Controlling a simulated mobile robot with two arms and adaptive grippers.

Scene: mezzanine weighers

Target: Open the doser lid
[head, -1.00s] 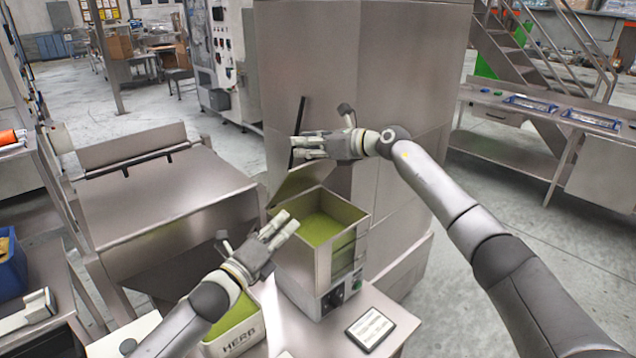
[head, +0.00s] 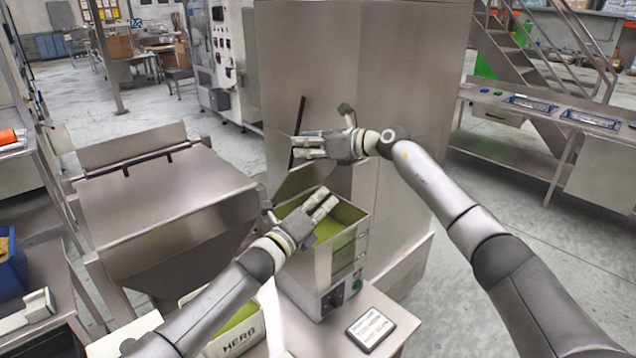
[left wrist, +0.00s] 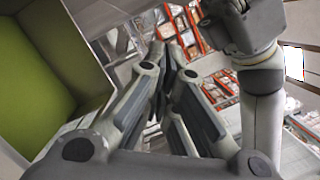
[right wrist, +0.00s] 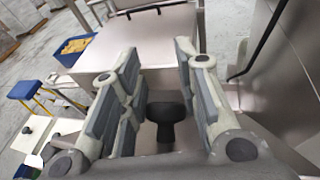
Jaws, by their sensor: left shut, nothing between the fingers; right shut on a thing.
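The doser (head: 343,268) is a square metal box with an open top and a green inside, on a base with a dark knob. Its lid (head: 298,180) stands tilted up at the back left edge. My right gripper (head: 300,146) is above the lid, shut on a dark lid knob (right wrist: 166,112) that shows between its fingers in the right wrist view. My left gripper (head: 328,200) is shut and empty over the doser's open top and hides part of the opening. The green inside (left wrist: 40,75) shows at the left of the left wrist view.
A container marked HERB (head: 235,335) stands in front of the doser, left of it. A small label plate (head: 370,328) lies to the right on the table. A tall metal cabinet (head: 370,60) is close behind. A wide metal hopper (head: 160,205) is at the left.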

